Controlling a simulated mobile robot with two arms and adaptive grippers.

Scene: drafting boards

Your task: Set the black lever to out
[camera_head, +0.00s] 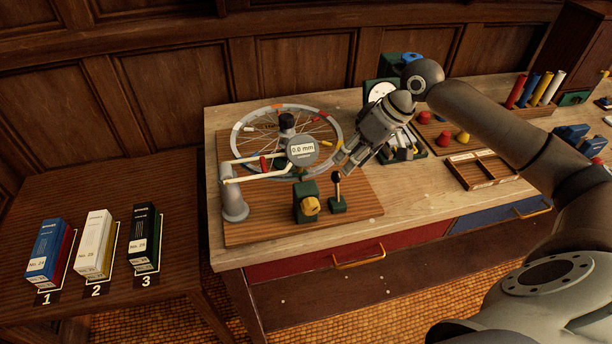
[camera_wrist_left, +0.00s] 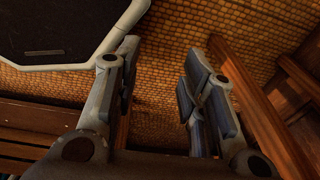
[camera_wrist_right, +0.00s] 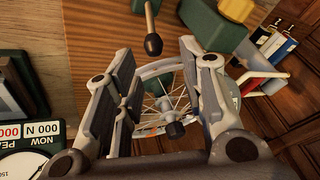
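The black lever (camera_head: 337,190) is a thin stick with a black knob on a small green base, near the front of a wooden board. It stands nearly upright; no out marking is readable. In the right wrist view the lever's knob (camera_wrist_right: 152,44) shows just ahead of the fingertips, in line with the gap. My right gripper (camera_head: 347,166) is open and empty, reaching down from the upper right with its tips close to the knob; contact cannot be told. My left gripper (camera_wrist_left: 160,55) is open and empty over the floor, outside the head view.
A green block with a yellow knob (camera_head: 309,206) stands just left of the lever. Behind are a spoked wheel (camera_head: 243,127) and a dial gauge reading 0.8 mm (camera_head: 302,151). A round-dial instrument (camera_head: 381,91) stands behind my right gripper. The board's front right is clear.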

